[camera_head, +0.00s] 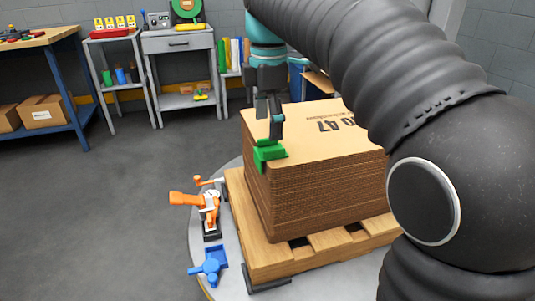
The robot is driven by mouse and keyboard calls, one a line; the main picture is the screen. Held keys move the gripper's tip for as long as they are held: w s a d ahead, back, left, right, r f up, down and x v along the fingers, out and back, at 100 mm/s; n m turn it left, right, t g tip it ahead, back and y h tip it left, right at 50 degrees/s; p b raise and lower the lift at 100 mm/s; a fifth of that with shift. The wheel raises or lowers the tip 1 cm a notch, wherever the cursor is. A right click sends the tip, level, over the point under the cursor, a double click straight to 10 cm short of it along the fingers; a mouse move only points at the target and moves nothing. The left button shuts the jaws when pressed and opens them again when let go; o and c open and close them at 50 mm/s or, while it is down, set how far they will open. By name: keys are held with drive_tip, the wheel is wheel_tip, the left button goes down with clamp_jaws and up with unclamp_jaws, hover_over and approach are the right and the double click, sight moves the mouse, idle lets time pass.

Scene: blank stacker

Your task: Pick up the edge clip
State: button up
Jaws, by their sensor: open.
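The edge clip appears to be the green piece (268,153) on the near left top corner of the cardboard stack (320,195). My gripper (275,130) points down from above, its fingertips right at the green clip. The jaws are open. The fingers overlap the clip in the picture, and I cannot tell whether they touch it. The stack of brown sheets stands on a wooden pallet (272,262).
The pallet rests on a round grey platform (232,284). An orange device (207,203) and a blue part (209,265) sit on its left side. A workbench (45,38), carts and shelves stand at the back. The floor at left is clear.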

sight(267, 140)
drive_tip(key=shift+w+a+f+b, duration=0.1)
drive_tip(key=shift+f+b, duration=0.1)
drive_tip(key=shift+f, duration=1)
drive_tip(key=shift+w+a+f+b, duration=0.1)
drive_tip(key=shift+f+b, duration=0.05)
drive_tip(key=shift+f, duration=1)
drive_tip(key=c, duration=1.1)
